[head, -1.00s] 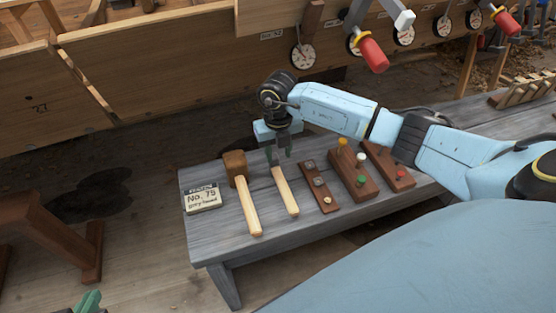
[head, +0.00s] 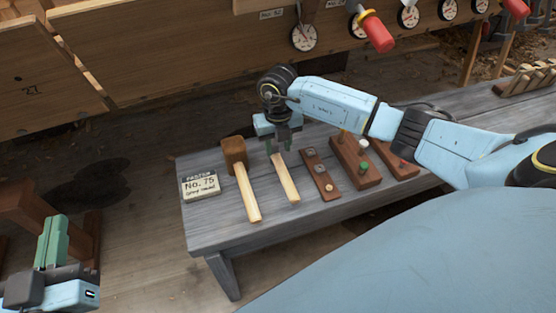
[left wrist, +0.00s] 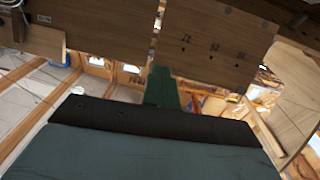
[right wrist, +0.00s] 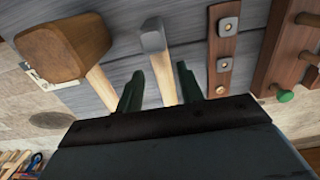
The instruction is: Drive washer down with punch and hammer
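The metal-headed hammer (head: 286,180) lies on the grey bench with its pale handle toward the front. In the right wrist view its grey head (right wrist: 152,38) lies beyond the fingertips. My right gripper (head: 280,146) is above it, open, with the handle showing between its two green fingers (right wrist: 160,88). A strip with square metal washers (head: 318,175) lies right of the hammer. Beside it a brown block (head: 352,165) holds pegs with white and green tops; I cannot tell which is the punch. My left gripper (head: 52,240) is at the lower left, its fingers together and empty.
A wooden mallet (head: 236,165) lies left of the hammer, beside a "No. 75" sign (head: 200,186). A second peg block (head: 395,160) is partly behind my right arm. The planked hull (head: 170,50) with dials and red-handled clamps (head: 376,35) stands behind. The bench's front edge is clear.

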